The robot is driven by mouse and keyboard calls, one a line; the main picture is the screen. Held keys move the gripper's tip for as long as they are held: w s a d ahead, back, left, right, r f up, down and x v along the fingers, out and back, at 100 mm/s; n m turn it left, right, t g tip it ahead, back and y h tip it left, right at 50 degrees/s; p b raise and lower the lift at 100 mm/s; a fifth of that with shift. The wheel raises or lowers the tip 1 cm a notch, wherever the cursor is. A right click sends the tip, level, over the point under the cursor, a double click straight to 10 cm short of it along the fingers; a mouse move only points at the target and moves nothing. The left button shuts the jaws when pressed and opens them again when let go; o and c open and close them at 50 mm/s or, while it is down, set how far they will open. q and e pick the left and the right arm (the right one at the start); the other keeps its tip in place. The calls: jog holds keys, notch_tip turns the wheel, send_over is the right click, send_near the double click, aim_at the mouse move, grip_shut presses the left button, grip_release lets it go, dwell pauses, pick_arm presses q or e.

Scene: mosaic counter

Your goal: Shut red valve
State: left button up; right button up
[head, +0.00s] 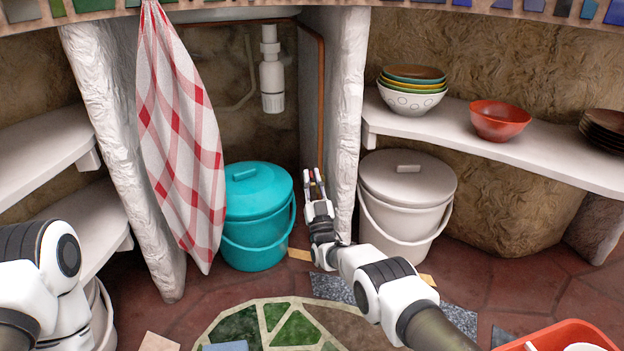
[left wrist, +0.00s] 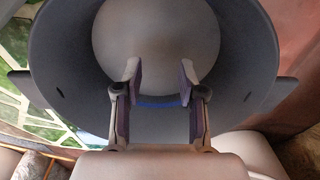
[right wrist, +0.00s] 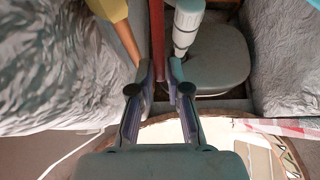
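My right gripper (head: 313,176) is at the lower end of the copper pipe, beside the white post under the counter. Its two fingers stand apart. In the right wrist view, the fingertips (right wrist: 163,72) are on either side of the line of a dark red bar (right wrist: 157,38). This bar may be the red valve's handle or part of the pipe; I cannot tell, nor whether the fingers touch it. Small reddish bits show by the fingertips in the head view, where the valve is not clear. My left gripper (left wrist: 160,85) is open and empty; the head view leaves it out.
A copper pipe (head: 321,90) runs down the niche beside a white drain trap (head: 271,80). A checked cloth (head: 180,130) hangs left. A teal bucket (head: 257,205) and a white lidded bucket (head: 407,185) stand close by. A shelf (head: 470,135) holds bowls at right.

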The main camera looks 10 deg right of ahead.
dwell(0.3)
jog(key=v, duration=1.2)
